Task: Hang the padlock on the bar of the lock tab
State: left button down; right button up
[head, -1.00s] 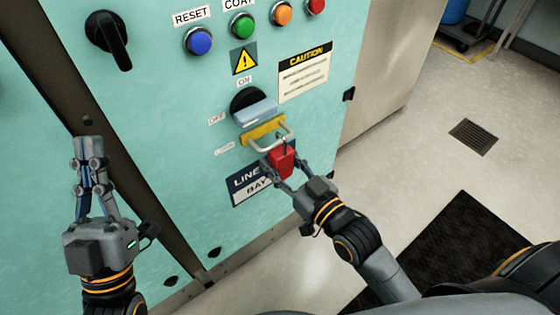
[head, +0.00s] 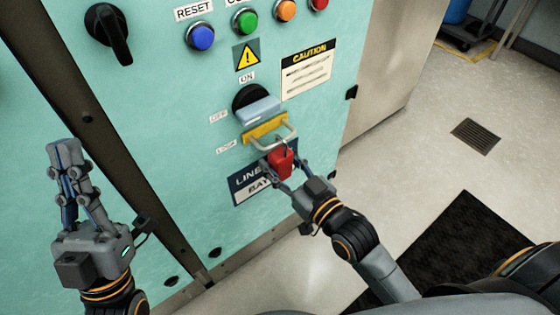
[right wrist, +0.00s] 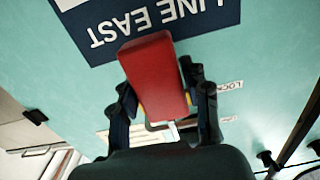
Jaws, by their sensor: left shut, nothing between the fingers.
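The red padlock (head: 281,162) hangs in front of the teal cabinet, with its shackle at the top. My right gripper (head: 283,172) is shut on its body, a finger on either side. The padlock (right wrist: 155,75) fills the middle of the right wrist view. The yellow lock tab (head: 265,127) sticks out below the switch handle, with a pale bar (head: 262,146) looping from it. The shackle overlaps the right part of the bar in the head view; I cannot tell whether it is around the bar. My left gripper (head: 64,150) is shut and empty at the left, away from the padlock.
The pale switch handle (head: 259,110) juts out just above the tab. A black rotary knob (head: 110,35) and several coloured buttons sit higher on the panel. A blue line sign (head: 247,190) lies flat behind the padlock. Open floor with a black mat (head: 430,250) is at the right.

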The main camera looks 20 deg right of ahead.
jog(key=shift+o, duration=1.3)
jog(key=shift+s, duration=0.1)
jog(key=v, duration=1.1)
jog(key=shift+s+d, duration=0.15)
jog(key=shift+s, duration=0.25)
jog(key=shift+s, duration=0.1)
